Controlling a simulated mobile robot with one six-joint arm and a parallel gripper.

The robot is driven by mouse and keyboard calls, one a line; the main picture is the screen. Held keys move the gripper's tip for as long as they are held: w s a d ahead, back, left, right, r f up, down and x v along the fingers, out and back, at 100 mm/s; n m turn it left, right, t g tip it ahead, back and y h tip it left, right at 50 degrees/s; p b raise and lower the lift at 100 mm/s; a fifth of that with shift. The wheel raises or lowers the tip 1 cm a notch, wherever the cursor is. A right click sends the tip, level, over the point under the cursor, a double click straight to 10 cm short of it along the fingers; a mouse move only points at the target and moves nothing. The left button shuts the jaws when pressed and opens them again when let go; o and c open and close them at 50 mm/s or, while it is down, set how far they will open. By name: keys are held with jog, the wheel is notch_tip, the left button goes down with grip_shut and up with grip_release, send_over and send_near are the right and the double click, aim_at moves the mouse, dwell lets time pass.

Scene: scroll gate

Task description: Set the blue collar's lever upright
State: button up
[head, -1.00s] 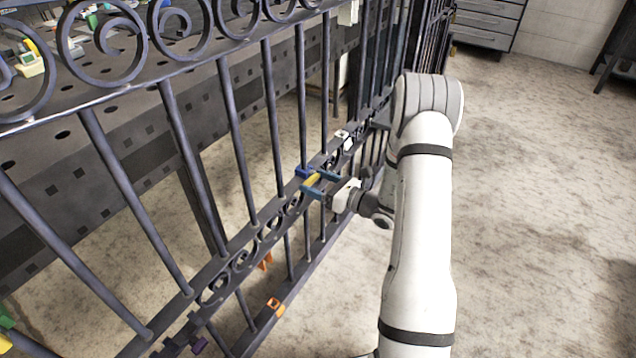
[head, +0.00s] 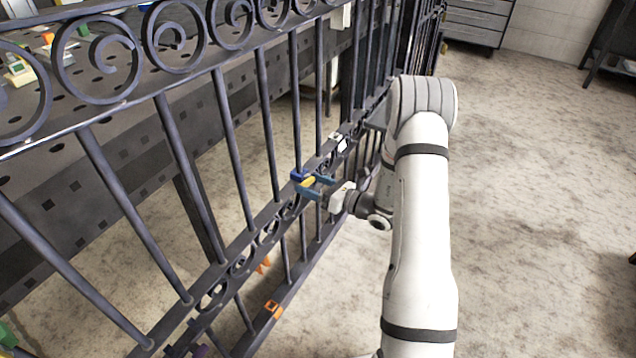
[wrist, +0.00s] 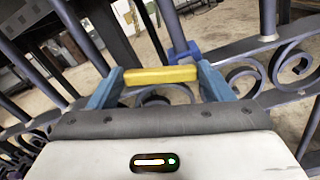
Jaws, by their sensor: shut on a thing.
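The blue collar (head: 297,175) sits around a vertical bar of the dark iron gate, at the mid rail. It also shows in the wrist view (wrist: 183,53), just beyond my fingers. Its yellow lever (head: 307,181) sticks out from the collar toward my gripper (head: 318,187). In the wrist view the lever (wrist: 160,75) lies crosswise between my two blue fingers (wrist: 160,84), which touch or nearly touch its ends. My gripper is shut on the lever. How the lever joins the collar is partly hidden.
The gate's scrolled mid rail (head: 240,262) runs beside my gripper. A white block (head: 338,140) is on the rail farther along, and an orange piece (head: 273,308) is low on the gate. A perforated bench (head: 60,140) stands behind. Floor (head: 540,200) to the right is open.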

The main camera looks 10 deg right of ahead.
jog(key=o, duration=1.4)
jog(key=p+v, duration=0.1)
jog(key=v, duration=0.6)
jog(key=shift+s+d+p, duration=0.25)
jog(key=shift+d+p, duration=0.05)
